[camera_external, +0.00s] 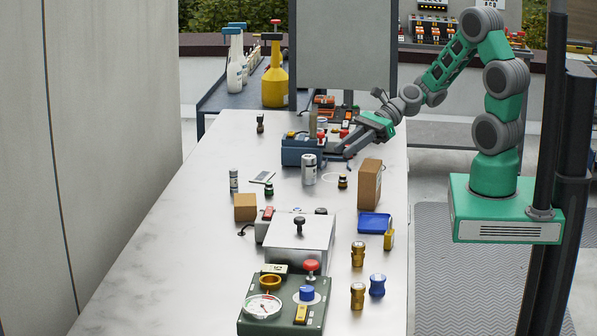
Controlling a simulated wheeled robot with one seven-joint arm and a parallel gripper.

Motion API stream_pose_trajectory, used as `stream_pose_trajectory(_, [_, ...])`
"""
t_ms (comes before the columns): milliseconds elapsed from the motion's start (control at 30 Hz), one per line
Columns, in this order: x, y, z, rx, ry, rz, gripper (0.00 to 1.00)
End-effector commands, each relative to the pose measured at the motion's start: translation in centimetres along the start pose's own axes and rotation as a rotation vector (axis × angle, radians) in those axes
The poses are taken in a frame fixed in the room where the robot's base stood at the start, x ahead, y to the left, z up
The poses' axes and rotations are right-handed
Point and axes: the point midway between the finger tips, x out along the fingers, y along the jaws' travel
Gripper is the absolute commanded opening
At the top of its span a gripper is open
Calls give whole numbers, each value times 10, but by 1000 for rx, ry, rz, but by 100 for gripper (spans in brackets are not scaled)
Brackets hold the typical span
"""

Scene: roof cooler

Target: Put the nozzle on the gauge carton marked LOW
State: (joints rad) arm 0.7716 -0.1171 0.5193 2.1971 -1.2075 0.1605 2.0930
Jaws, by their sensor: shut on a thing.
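My gripper (334,150) reaches left, low beside the blue box (292,156). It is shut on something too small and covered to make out. Two brown cartons stand on the long pale table: a tall one (369,186) at the right and a small one (245,208) at the left. I cannot read LOW on either. Brass nozzle-like fittings stand at the front right, one (358,254) behind another (357,296), with a blue one (377,285) beside them. I cannot tell which thing is the task's nozzle.
A silver cylinder (309,170) stands just in front of the blue box, close to my gripper. A grey metal box (300,246), a blue tray (375,222) and a green gauge panel (250,325) stand nearer. The table's left side (165,260) is clear.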

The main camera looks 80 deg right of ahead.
Motion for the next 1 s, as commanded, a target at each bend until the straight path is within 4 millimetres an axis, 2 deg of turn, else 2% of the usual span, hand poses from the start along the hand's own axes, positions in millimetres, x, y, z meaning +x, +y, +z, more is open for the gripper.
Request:
stream_pose_trajectory(233, [-47, -39, 16, 46, -1, -118, 0])
stream_pose_trajectory(400, [-75, -46, 29, 64, 0, -161, 0])
stream_pose_trajectory(533, [-82, -25, 36, 51, 0, -123, 0])
stream_pose_trajectory(800, [-75, 21, 35, 0, 0, 4, 0])
stream_pose_trajectory(867, [-73, 26, 29, -6, -1, 24, 0])
stream_pose_trajectory(1000, [-63, 29, 4, -9, -2, 35, 0])
